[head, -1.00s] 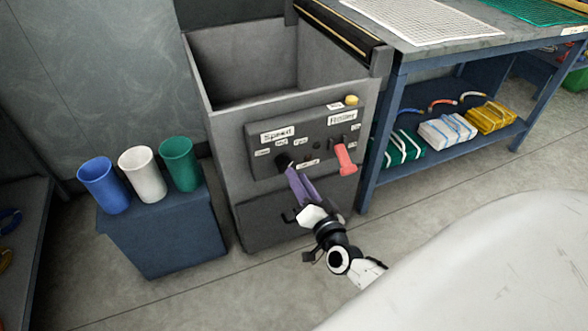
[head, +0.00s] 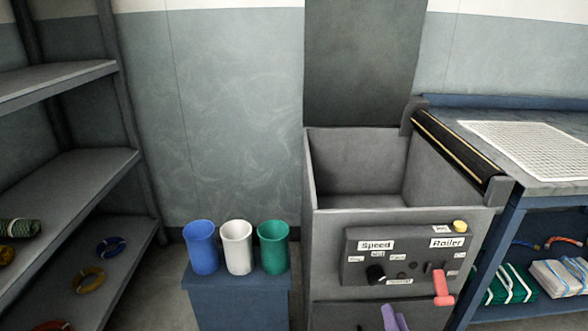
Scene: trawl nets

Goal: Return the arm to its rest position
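The purple fingers of my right gripper (head: 395,319) show at the bottom edge of the head view, in front of the lower part of the grey machine (head: 330,240). The fingertips are below the control panel (head: 360,245) and appear apart from the black speed knob (head: 375,273). Only the tips show. The rest of the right arm is cut off by the frame, and I cannot tell how far the fingers are apart. My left gripper is not in view.
The red roller lever (head: 442,287) juts from the panel. Blue (head: 201,248), white (head: 237,248) and green (head: 273,248) cups stand on a blue stand (head: 240,300) at left. A shelf rack (head: 70,190) is further left. A workbench (head: 500,180) with white netting (head: 530,145) is at right.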

